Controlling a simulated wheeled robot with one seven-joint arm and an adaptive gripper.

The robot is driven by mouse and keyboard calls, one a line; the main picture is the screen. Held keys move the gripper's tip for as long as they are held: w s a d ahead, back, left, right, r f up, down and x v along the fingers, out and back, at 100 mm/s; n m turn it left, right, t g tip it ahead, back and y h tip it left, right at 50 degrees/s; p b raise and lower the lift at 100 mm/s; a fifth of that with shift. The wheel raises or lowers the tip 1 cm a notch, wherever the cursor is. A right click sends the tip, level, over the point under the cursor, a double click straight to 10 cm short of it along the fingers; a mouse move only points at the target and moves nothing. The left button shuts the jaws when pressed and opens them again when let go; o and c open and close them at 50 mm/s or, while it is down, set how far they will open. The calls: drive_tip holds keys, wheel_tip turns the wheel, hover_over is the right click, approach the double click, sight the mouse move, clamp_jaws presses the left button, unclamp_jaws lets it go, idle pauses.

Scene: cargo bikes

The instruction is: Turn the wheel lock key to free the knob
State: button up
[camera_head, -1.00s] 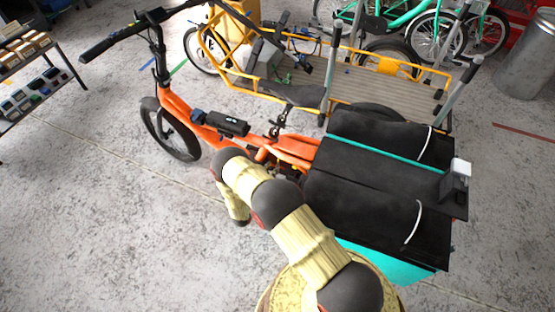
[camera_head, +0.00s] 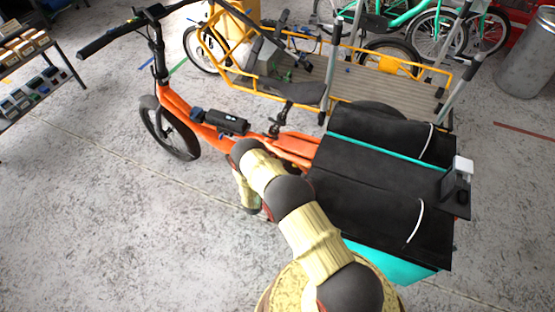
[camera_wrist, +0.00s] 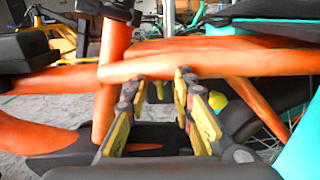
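The orange cargo bike (camera_head: 187,112) stands across the middle of the head view. In the wrist view its orange frame tubes (camera_wrist: 210,62) cross in front of my gripper (camera_wrist: 161,84). A small yellow-green part (camera_wrist: 218,100) shows just right of the right finger, beside a black curved part (camera_wrist: 240,118) near the wheel spokes. I cannot clearly make out the key or knob. My arm hides the gripper in the head view.
Black bags (camera_head: 375,200) with a teal side cover the bike's rear, close right of my arm. A yellow-framed cargo bike (camera_head: 385,90) stands behind. A shelf rack (camera_head: 30,70) is at far left. The floor at lower left is clear.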

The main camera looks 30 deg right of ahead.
drive_tip(key=shift+c, duration=0.4)
clamp_jaws()
idle(0.4)
drive_tip(key=shift+s+d+f+m+b, duration=0.15)
drive_tip(key=shift+m+b, duration=0.9)
drive_tip(key=shift+m, duration=1.95)
drive_tip(key=shift+s+d+f+m+b, duration=0.15)
drive_tip(key=shift+m+b, duration=0.85)
drive_tip(key=shift+m, duration=2)
drive_tip(key=shift+s+f+m+b, duration=0.2)
drive_tip(key=shift+m+b, duration=0.85)
drive_tip(key=shift+m, duration=1.95)
